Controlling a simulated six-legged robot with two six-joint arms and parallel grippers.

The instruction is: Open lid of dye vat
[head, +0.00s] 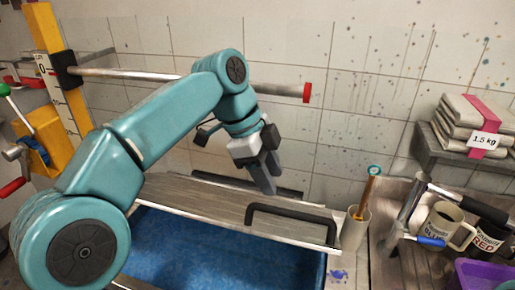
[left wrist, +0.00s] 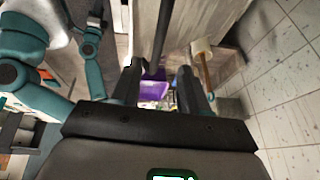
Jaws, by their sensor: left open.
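The dye vat (head: 215,258) stands at the lower middle of the head view, with blue showing below its lid. The lid (head: 205,203) is a long grey streaked panel with a pale front edge and looks flat. A black bar handle (head: 292,211) rises from its right part. My left gripper (head: 268,176) points down over the lid, just behind and left of the handle, with its fingers apart. In the left wrist view my left gripper (left wrist: 160,88) is open, and a dark bar (left wrist: 158,35) shows between its fingers. I cannot tell whether they touch. My right gripper is not seen.
A metal rail (head: 160,75) with a red end crosses behind my left arm. A pale cup (head: 355,228) with a wooden stick stands beside the lid's right end. Mugs (head: 445,228) and a purple tub (head: 483,274) stand at right, below a shelf of folded cloth (head: 475,125).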

